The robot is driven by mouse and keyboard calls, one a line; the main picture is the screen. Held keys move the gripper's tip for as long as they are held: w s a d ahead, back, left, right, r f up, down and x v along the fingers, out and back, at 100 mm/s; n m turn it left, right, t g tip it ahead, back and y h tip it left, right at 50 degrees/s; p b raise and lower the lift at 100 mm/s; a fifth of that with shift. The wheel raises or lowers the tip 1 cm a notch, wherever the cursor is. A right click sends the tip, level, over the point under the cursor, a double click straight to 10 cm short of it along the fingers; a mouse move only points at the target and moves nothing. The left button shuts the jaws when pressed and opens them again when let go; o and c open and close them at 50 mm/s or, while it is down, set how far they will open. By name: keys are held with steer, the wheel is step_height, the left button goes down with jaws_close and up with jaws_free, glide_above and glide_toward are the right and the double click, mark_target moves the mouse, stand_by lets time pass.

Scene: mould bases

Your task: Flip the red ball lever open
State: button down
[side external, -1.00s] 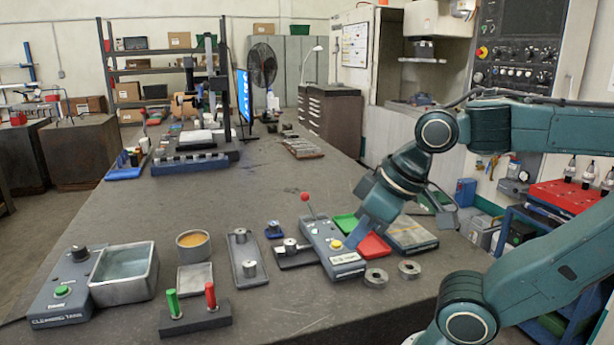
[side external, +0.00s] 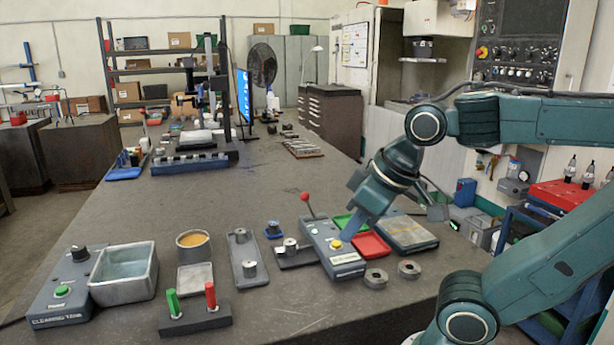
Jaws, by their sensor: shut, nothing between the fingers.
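The red ball lever (side external: 306,197) stands up from the far end of a grey-blue box (side external: 343,262), its thin rod leaning slightly to the left. The box has a yellow button (side external: 336,244) near its front end. My gripper (side external: 347,238) is shut and empty, pointing down at the box just right of the yellow button. The fingertips look very close to the button, but I cannot tell whether they touch it. The gripper is apart from the red ball. It hides part of the box's right side.
A red tray (side external: 371,244) and a green tray (side external: 345,221) lie right of the box. A small plate with a metal knob (side external: 290,246) sits close on the left. The table behind the lever is clear.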

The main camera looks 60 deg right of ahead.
steer(key=w+d+m+g+h, duration=0.2)
steer(key=w+d+m+h, duration=0.2)
steer(key=w, duration=0.8)
steer(key=w+d+m+g+h, duration=0.3)
steer(key=w+d, duration=0.4)
steer(key=w, duration=0.5)
steer(key=shift+f+m+h, duration=0.4)
steer(key=shift+f+m, duration=0.05)
steer(key=shift+m, duration=0.05)
steer(key=shift+f, duration=0.1)
steer(key=s+d+f, duration=0.1)
steer(key=d+f, duration=0.5)
steer(key=d, duration=0.3)
steer(key=shift+s+d+f, duration=0.25)
steer(key=shift+s+f, duration=0.15)
